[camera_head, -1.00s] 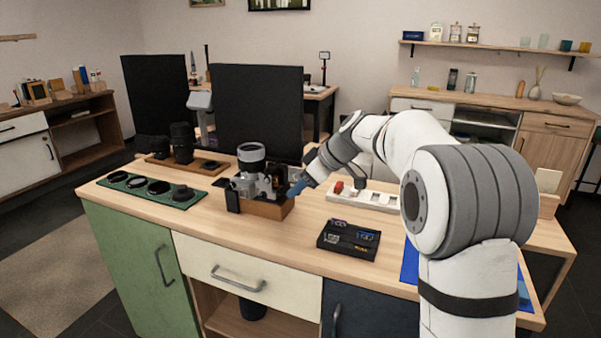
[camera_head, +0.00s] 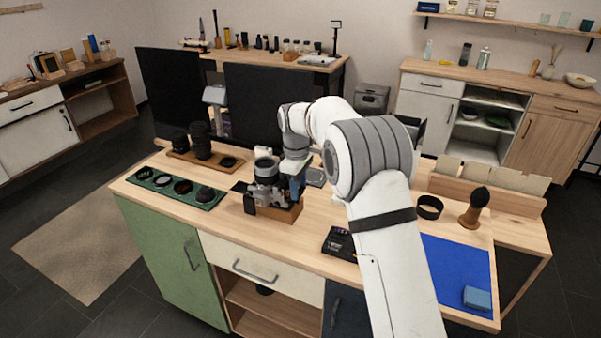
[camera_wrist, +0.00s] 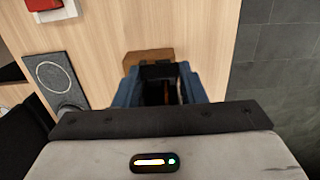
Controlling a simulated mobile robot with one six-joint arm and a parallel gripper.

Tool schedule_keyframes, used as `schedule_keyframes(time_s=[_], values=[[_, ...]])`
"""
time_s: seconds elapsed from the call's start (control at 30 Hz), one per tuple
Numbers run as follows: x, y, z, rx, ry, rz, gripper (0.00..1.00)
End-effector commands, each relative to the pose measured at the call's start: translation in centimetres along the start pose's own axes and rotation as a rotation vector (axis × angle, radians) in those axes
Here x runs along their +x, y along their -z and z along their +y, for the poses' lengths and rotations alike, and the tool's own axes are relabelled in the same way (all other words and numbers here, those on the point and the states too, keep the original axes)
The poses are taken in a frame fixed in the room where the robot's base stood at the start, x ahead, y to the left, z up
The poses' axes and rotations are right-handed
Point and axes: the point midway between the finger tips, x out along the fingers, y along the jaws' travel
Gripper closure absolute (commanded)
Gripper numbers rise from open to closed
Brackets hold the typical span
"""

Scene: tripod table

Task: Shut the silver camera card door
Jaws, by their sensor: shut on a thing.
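The silver camera (camera_head: 266,180), with a large lens on top, sits on a small wooden stand (camera_head: 289,214) on the table. The stand also shows in the wrist view (camera_wrist: 148,56). My gripper (camera_head: 296,194) points down at the camera's right side. In the wrist view its blue fingers (camera_wrist: 160,92) are close around a dark part of the camera, and it is shut on that part. The card door itself cannot be made out; the fingers and wrist hide that side.
A green tray of filters (camera_head: 176,187) lies left, and lenses stand on a wooden board (camera_head: 232,170) behind. A black card case (camera_head: 340,243) is in front, partly behind my arm. A blue mat (camera_head: 455,270) lies right. Dark screens (camera_head: 268,105) rise behind.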

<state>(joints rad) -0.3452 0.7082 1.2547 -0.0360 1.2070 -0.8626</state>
Motion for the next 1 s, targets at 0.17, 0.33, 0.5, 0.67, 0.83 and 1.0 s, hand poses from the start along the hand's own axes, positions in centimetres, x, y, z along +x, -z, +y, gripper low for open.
schedule_keyframes(time_s=[0.17, 0.33, 0.5, 0.67, 0.83, 1.0], values=[[-0.77, 0.51, 0.11, 0.000, -0.004, -0.069, 0.86], [-0.65, 0.73, 0.13, 0.001, -0.005, -0.107, 0.86], [-0.55, 0.81, 0.12, 0.001, -0.006, -0.122, 0.86], [-0.49, 0.83, 0.12, 0.001, -0.006, -0.123, 0.86], [-0.49, 0.83, 0.12, 0.001, -0.006, -0.122, 0.86], [-0.44, 0.81, 0.08, 0.000, -0.004, -0.124, 0.52]])
